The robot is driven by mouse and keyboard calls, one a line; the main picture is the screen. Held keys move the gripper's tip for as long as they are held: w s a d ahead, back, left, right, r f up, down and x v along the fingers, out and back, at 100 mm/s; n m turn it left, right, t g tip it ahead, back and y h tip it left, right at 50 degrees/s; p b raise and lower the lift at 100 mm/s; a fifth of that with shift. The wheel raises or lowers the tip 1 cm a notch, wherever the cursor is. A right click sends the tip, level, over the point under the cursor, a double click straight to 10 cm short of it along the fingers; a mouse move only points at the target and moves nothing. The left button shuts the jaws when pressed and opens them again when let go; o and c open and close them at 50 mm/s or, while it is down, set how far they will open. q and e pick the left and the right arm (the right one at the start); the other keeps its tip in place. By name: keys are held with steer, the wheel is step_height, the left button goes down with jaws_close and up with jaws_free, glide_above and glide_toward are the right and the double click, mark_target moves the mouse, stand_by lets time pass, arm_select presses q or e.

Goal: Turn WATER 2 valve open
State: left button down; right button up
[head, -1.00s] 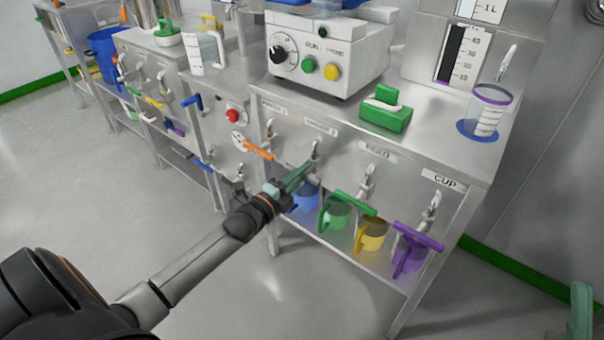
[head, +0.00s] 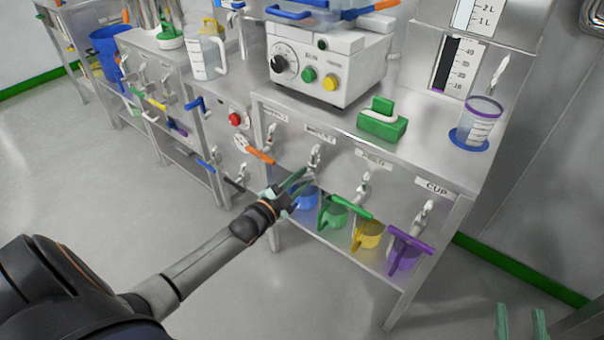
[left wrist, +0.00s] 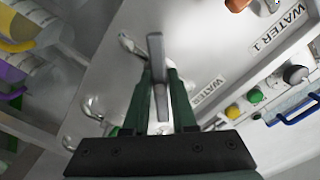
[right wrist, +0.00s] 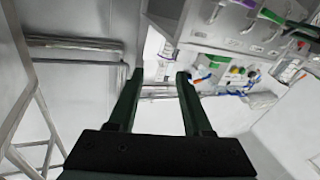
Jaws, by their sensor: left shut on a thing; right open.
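The WATER 2 valve (head: 314,158) is on the front panel of the steel bench, under its label (head: 320,135). Its grey lever handle (left wrist: 156,60) lies between the fingers of my left gripper in the left wrist view. My left gripper (head: 302,180) is shut on this handle, with a finger on each side. In the head view the fingers hide most of the handle, so its exact angle is hard to tell. My right gripper (head: 521,318) is open and empty at the lower right, away from the bench; its spread fingers show in the right wrist view (right wrist: 158,80).
The orange WATER 1 handle (head: 254,149) is close on the left. The green handle (head: 352,207) and purple CUP handle (head: 410,238) are to the right. Below the taps stand a blue jug (head: 305,198), green jug (head: 332,213), yellow jug (head: 368,236) and purple jug (head: 403,257).

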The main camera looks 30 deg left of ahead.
arm_select(q)
steer(key=n+p, duration=0.2)
steer(key=n, duration=0.5)
steer(key=shift+n, duration=1.2)
arm_select(e)
steer(key=s+f+m+g+h, duration=0.1)
steer(key=s+f+g, duration=0.1)
steer(key=f, duration=0.5)
steer(key=s+f+m+g, duration=0.1)
steer(key=s+f+g, duration=0.1)
steer(key=f+g, duration=0.2)
steer(key=shift+s+f+g+h, duration=0.2)
steer(key=shift+f+g+h, duration=0.15)
steer(key=shift+f, duration=1.4)
steer(key=shift+d+f, duration=0.1)
steer(key=shift+d, duration=0.05)
arm_select(q)
steer(key=c, duration=0.7)
jaws_free()
steer(key=shift+s, duration=0.1)
arm_select(e)
steer(key=shift+s, duration=0.1)
